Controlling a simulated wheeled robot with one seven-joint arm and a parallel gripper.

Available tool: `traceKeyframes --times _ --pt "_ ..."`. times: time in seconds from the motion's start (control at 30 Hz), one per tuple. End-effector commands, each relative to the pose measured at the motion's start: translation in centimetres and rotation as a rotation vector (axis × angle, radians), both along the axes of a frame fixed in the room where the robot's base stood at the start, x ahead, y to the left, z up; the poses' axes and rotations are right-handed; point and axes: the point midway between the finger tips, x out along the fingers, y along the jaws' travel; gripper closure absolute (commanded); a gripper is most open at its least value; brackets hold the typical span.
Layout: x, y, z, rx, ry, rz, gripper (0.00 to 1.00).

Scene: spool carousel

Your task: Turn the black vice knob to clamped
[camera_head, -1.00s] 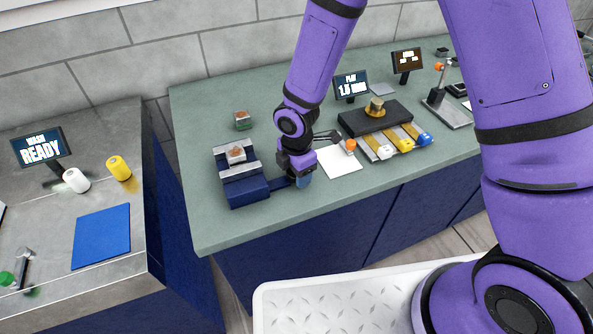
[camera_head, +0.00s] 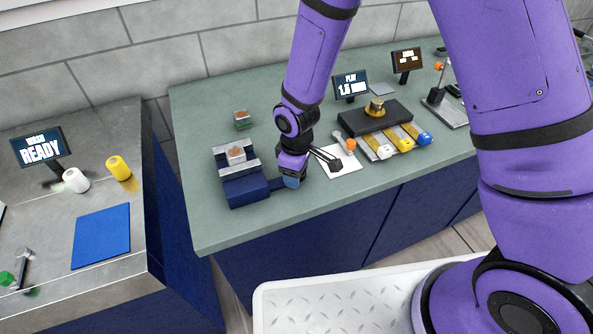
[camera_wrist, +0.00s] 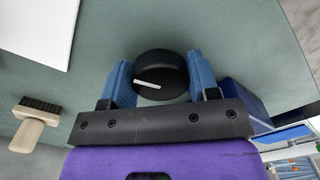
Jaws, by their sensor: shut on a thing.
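The dark blue vice (camera_head: 246,188) stands at the left of the green bench, with grey jaws and a block (camera_head: 236,155) with a reddish-brown top between them. My gripper (camera_head: 291,182) is at the vice's right end, low over the bench, and hides the knob in the head view. In the wrist view the round black knob (camera_wrist: 160,68) bears a white pointer line, nearly level and slightly tilted. The blue fingers of my gripper (camera_wrist: 162,82) are shut on the knob's two sides. Part of the vice (camera_wrist: 240,97) shows right of the fingers.
A white sheet (camera_head: 345,182) lies right of my gripper, with an orange-topped thing (camera_head: 350,145) by it. A brush (camera_wrist: 36,120) shows at the wrist view's left. A small block (camera_head: 242,120) stands behind the vice. The bench front edge is close.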

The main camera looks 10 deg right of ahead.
Motion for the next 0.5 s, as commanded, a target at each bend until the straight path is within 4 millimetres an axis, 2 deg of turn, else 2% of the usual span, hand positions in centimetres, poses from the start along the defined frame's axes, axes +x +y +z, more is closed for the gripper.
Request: traceKeyframes --times 0.5 --pt "0.06 0.07 0.07 0.002 -0.003 -0.492 0.68"
